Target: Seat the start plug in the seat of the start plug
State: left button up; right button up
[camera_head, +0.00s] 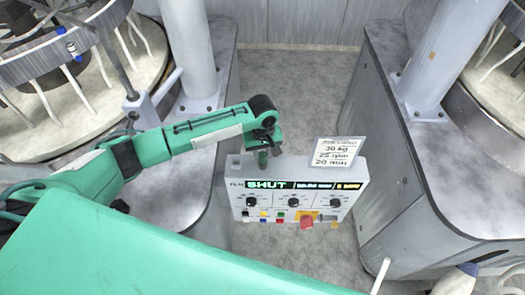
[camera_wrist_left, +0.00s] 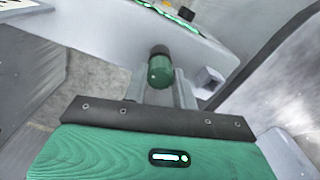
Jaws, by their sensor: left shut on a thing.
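My left gripper (camera_head: 264,146) is above the top edge of the grey control box. It is shut on a dark green cylindrical plug (camera_head: 263,158), which shows more clearly between the two grey fingers (camera_wrist_left: 160,88) in the left wrist view, where the plug (camera_wrist_left: 160,72) has a dark far end. A small grey block (camera_head: 236,161) sits at the top left of the box, and a similar block (camera_wrist_left: 208,79) shows beside the gripper in the left wrist view. I cannot tell whether it is the seat. Contact between plug and box is unclear. My right gripper is not in view.
The control box (camera_head: 314,178) has a lit display reading SHUT, knobs, small buttons and a red button (camera_head: 306,222). A white card (camera_head: 337,152) stands on its top right. Grey machine housings (camera_head: 430,190) flank it. Floor (camera_head: 290,90) shows behind.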

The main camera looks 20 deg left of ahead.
aim_at(263, 154)
pick_arm(q)
jog(key=shift+f, duration=0.2)
jog(key=o, duration=1)
jog(key=shift+o, duration=0.2)
jog(key=shift+r, duration=0.1)
jog(key=shift+r+b, duration=0.35)
jog(key=shift+r, duration=0.05)
notch_tip(263, 154, up, 13)
jog(key=b, duration=0.4)
jog(key=shift+f, duration=0.1)
